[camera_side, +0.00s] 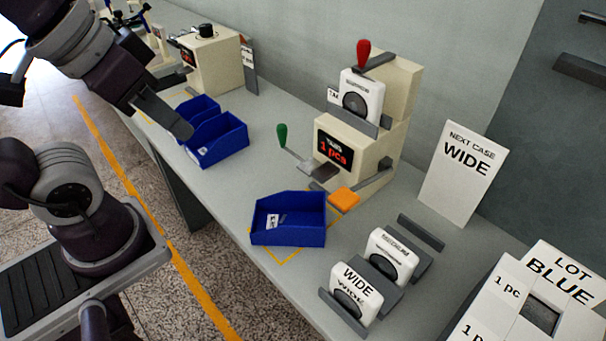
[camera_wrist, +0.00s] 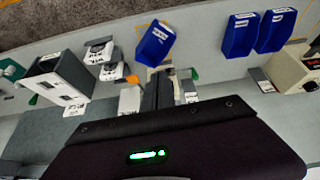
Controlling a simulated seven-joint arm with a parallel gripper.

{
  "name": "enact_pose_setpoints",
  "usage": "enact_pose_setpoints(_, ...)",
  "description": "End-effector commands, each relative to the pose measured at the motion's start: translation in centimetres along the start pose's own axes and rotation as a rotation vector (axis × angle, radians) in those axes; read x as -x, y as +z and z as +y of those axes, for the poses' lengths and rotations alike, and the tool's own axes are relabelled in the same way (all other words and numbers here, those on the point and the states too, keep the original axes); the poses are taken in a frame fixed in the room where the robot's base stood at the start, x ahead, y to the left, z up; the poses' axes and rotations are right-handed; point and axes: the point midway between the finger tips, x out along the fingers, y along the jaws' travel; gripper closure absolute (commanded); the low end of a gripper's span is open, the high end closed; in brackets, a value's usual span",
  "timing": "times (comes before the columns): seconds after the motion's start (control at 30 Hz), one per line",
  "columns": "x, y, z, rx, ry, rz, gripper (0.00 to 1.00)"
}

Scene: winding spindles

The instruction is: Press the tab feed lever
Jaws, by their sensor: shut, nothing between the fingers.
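A beige machine (camera_side: 340,150) stands on the bench with a display reading "1 pcs". A lever with a red knob (camera_side: 363,53) rises from its top, and a lever with a green knob (camera_side: 282,135) sticks out at its left front. I cannot tell from any label which is the tab feed lever. An orange pad (camera_side: 344,200) sits at its front base. My gripper (camera_side: 181,130) is shut and empty, in the air left of the machine and apart from both levers. In the wrist view my shut fingers (camera_wrist: 158,92) hide part of the machine; the green knob (camera_wrist: 194,74) shows beside them.
An empty-looking blue bin (camera_side: 288,220) stands before the machine, and two blue bins (camera_side: 218,138) stand farther left. Two cassettes (camera_side: 390,255) rest in grey holders at the front right. A "NEXT CASE WIDE" card (camera_side: 461,172) and a "LOT BLUE" box (camera_side: 540,300) stand right. Another machine (camera_side: 212,62) stands behind.

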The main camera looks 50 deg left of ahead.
Motion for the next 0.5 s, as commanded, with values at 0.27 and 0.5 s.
enact_pose_setpoints(0.27,-2.0,-10.0,4.2,0.659,-0.029,-0.232,1.0)
enact_pose_setpoints(0.5,-9.0,-15.8,10.4,1.249,-0.253,-0.359,1.0)
